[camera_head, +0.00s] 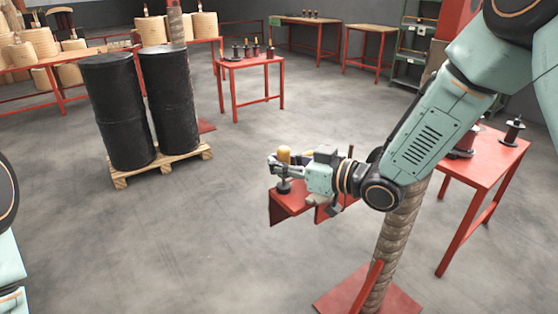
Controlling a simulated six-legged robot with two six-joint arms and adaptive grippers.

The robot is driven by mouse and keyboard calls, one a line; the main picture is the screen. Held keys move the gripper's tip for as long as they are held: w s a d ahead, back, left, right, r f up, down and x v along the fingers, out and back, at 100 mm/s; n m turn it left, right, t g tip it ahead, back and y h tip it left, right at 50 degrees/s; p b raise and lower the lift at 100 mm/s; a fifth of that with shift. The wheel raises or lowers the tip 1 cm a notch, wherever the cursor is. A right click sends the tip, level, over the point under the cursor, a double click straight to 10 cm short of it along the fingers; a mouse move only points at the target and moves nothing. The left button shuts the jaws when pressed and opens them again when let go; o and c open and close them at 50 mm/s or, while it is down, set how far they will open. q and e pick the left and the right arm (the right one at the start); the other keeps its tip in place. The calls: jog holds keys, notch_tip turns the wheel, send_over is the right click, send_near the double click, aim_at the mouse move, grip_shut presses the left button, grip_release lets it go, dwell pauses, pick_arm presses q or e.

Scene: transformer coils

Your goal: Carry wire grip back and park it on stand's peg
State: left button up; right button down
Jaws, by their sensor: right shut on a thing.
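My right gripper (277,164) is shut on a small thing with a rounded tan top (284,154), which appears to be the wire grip. A dark round part (284,187) shows just below the fingers; I cannot tell whether it belongs to the held thing or to the stand. My right gripper is over a small red stand shelf (278,210), close to its left end. The wrist and fingers hide much of the shelf, and no peg can be made out clearly. My left gripper is out of view; only part of my left arm shows at the left edge.
A ribbed post (398,235) on a red base plate (333,297) stands below my right forearm. A red table (483,160) with dark spools is at right. Two black drums (118,115) stand on a pallet (130,179) at left. The floor between is clear.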

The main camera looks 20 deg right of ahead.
jog(key=shift+f+b, duration=0.65)
jog(key=shift+f, duration=0.55)
dwell(0.5)
jog(key=c, duration=1.1)
grip_release()
jog(key=shift+s, duration=0.1)
jog(key=v, duration=0.4)
jog(key=shift+d+r, duration=0.1)
jog(key=shift+d, duration=0.2)
jog(key=shift+v, duration=3.6)
